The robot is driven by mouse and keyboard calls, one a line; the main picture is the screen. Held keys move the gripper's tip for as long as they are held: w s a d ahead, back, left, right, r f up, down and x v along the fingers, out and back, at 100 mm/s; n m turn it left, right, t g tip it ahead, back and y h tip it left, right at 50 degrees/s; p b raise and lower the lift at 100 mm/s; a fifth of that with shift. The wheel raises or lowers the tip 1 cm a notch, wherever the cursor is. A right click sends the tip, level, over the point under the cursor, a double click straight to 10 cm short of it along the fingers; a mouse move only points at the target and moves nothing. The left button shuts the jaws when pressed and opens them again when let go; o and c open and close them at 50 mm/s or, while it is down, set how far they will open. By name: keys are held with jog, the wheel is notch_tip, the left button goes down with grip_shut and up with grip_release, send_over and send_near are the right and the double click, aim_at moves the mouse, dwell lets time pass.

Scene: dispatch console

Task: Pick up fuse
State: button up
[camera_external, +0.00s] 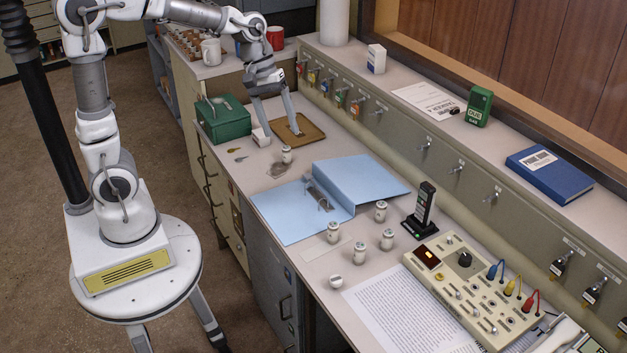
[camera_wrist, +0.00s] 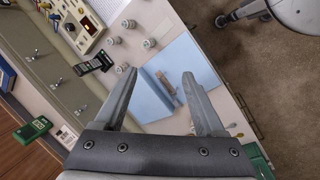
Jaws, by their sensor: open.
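Several small white cylinders with grey ends, which look like ceramic fuses, stand on the desk in the external view. One (camera_external: 287,154) stands alone behind the blue folder, near my gripper. Others stand in front of the folder, such as one (camera_external: 381,211) and another (camera_external: 360,252). A short white piece (camera_external: 335,281) sits closer to the front edge. My gripper (camera_external: 279,132) is open and empty, over or beside the brown tray (camera_external: 313,138). In the wrist view, my open fingers (camera_wrist: 160,75) frame the blue folder (camera_wrist: 160,107), with white cylinders (camera_wrist: 149,43) beyond them.
The open blue folder (camera_external: 372,180) takes up mid-desk. A green box (camera_external: 222,121) stands left of my gripper. A black handset (camera_external: 424,205) stands upright in its base, beside the beige console (camera_external: 470,290). A raised ledge with hanging keys borders the desk's right side.

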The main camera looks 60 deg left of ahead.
aim_at(332, 223)
jog(key=w+d+f+n+g+h+b, duration=0.1)
jog(key=w+d+f+n+g+b, duration=0.15)
jog(key=w+f+n, duration=0.75)
jog(key=d+f+m, duration=0.1)
jog(key=f, duration=0.4)
jog(key=d+f+m+b, duration=0.1)
jog(key=d+f, duration=0.1)
jog(key=f, duration=0.4)
jog(key=d+f, duration=0.2)
jog(key=f, duration=0.3)
jog(key=shift+w+f+m, duration=0.15)
jog(key=shift+m, duration=0.25)
jog(key=shift+h, duration=0.3)
jog(key=b+x, duration=0.1)
jog(key=x, duration=0.4)
jog(key=shift+a+f, duration=0.15)
jog(key=shift+a, duration=0.05)
grip_shut()
